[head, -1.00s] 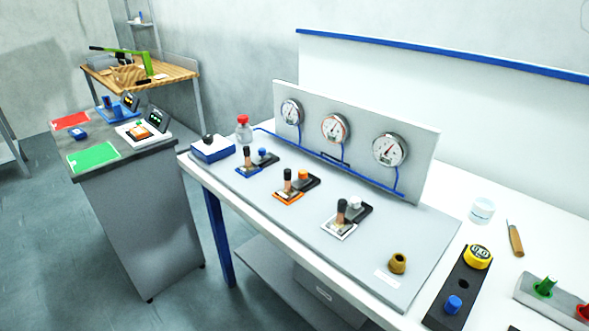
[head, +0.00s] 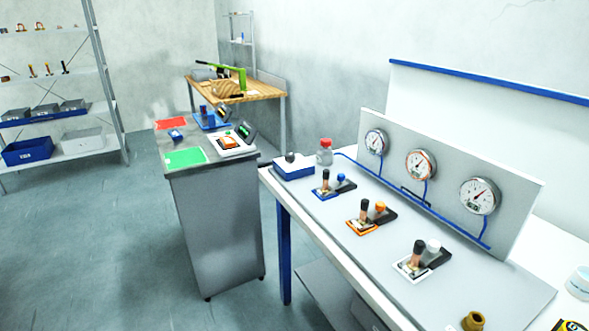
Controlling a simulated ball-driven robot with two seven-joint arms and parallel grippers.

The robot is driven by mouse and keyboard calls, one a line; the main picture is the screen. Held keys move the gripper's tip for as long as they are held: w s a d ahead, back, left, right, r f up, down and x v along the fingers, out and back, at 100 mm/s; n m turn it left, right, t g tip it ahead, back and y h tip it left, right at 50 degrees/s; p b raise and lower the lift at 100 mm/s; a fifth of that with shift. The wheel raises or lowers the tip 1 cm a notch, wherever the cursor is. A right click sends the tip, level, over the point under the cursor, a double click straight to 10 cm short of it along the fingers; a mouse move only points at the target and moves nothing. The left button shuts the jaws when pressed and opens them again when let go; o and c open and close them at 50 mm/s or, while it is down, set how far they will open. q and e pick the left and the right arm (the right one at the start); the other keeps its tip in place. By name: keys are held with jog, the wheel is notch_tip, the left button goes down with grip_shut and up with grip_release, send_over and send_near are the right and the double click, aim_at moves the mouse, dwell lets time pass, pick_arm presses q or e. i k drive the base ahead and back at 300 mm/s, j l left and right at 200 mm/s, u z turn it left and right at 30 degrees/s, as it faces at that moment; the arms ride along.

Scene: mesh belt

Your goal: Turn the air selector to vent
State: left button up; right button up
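No part in view carries a readable "air selector" or "vent" label, so I cannot tell for sure which one it is. A blue and white box with a black knob (head: 293,166) sits at the bench's left end. Three small stations with black-topped levers stand on the grey panel: blue-framed (head: 325,190), orange-framed (head: 361,225) and white-framed (head: 410,267). Each has a coloured knob beside it. Three round gauges (head: 420,165) are on the upright plate behind. A brass fitting (head: 473,321) shows at the bottom edge. Neither of my grippers is in view.
A grey cabinet (head: 213,230) with red and green mats stands left of the white bench (head: 350,287). A wooden table (head: 262,96) is behind it. A shelf rack (head: 70,91) with bins is at far left. Open floor (head: 100,250) lies at the left.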

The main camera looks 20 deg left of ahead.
aim_at(290, 157)
jog(key=i+j+z, duration=0.45)
jog(key=i+j, duration=0.25)
jog(key=j, duration=0.15)
